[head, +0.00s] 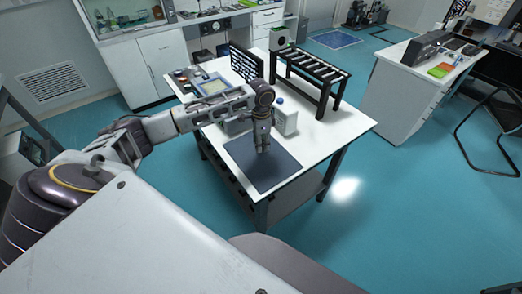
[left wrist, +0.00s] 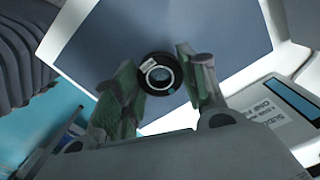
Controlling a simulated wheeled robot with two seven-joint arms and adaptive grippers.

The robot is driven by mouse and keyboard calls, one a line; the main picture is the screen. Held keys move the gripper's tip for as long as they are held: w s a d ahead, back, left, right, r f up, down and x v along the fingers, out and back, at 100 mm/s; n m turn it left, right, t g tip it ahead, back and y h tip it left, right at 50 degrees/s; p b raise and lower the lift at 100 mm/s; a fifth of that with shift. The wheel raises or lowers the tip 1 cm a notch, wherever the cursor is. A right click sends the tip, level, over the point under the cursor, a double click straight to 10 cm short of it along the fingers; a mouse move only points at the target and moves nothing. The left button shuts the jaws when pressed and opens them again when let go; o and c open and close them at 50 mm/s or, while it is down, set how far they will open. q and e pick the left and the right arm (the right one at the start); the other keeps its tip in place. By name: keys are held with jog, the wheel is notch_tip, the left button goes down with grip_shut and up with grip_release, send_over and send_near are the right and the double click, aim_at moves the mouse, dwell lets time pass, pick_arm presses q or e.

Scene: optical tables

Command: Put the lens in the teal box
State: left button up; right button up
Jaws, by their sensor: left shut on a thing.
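The lens (left wrist: 160,73), a black ring with a glass centre, shows between the fingertips of my left gripper (left wrist: 158,76) in the left wrist view. The gripper is shut on it. In the head view my left gripper (head: 262,148) points down over the dark mat (head: 250,172) on the white table; the lens is hidden there by the fingers. I cannot make out a teal box in either view. My right gripper is not in view.
A black roller rack (head: 310,72) stands at the table's back right. The table's front right (head: 335,135) is clear.

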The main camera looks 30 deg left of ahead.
aim_at(261, 155)
pick_arm(q)
jog(key=shift+f, duration=0.1)
jog(key=shift+f, duration=2.45)
jog(key=shift+f, duration=0.15)
jog(key=o, duration=1)
jog(key=shift+o, duration=0.2)
jog(key=shift+r, duration=0.25)
notch_tip(261, 155, up, 12)
jog(key=shift+f, duration=0.1)
